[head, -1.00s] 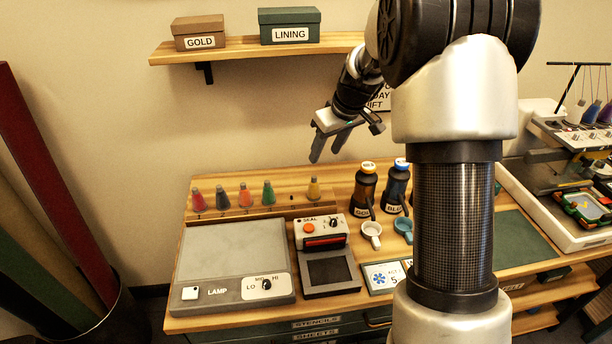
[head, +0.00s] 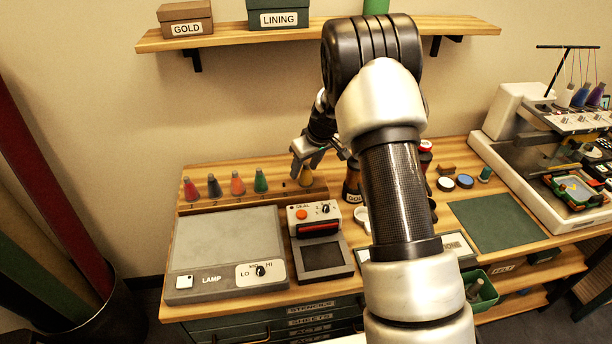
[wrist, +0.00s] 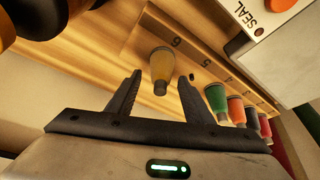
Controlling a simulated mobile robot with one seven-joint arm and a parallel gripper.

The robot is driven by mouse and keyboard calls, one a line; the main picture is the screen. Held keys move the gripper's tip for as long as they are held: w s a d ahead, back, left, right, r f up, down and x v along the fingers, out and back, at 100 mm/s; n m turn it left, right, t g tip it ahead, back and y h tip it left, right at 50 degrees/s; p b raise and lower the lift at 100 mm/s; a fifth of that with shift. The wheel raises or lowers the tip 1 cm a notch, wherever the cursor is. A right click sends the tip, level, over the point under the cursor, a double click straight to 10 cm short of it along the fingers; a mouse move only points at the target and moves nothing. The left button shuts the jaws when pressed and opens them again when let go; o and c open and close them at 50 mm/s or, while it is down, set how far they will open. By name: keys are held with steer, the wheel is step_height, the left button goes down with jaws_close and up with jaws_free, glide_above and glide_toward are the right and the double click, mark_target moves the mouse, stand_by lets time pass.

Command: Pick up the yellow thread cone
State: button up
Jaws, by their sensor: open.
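The yellow thread cone (head: 306,177) stands on the wooden rack at the back of the table, at the right end of the row of cones. In the wrist view the yellow cone (wrist: 161,68) stands beside the number 6, between the lines of my two fingers and a little beyond their tips. My gripper (head: 304,168) is at the cone in the head view, partly covering it. In the wrist view my gripper (wrist: 161,80) is open and empty, its fingers apart on either side of the cone. I cannot see either finger touching it.
Green (head: 260,180), orange (head: 237,183), dark and red cones stand left on the rack (head: 225,205). Dark bottles (head: 351,185) stand close on the right. A sealer (head: 314,215) and a lamp panel (head: 225,245) lie in front. The shelf (head: 320,32) is above.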

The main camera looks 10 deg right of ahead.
steer(key=shift+x, duration=1.25)
steer(key=c, duration=1.1)
steer(key=shift+r, duration=0.1)
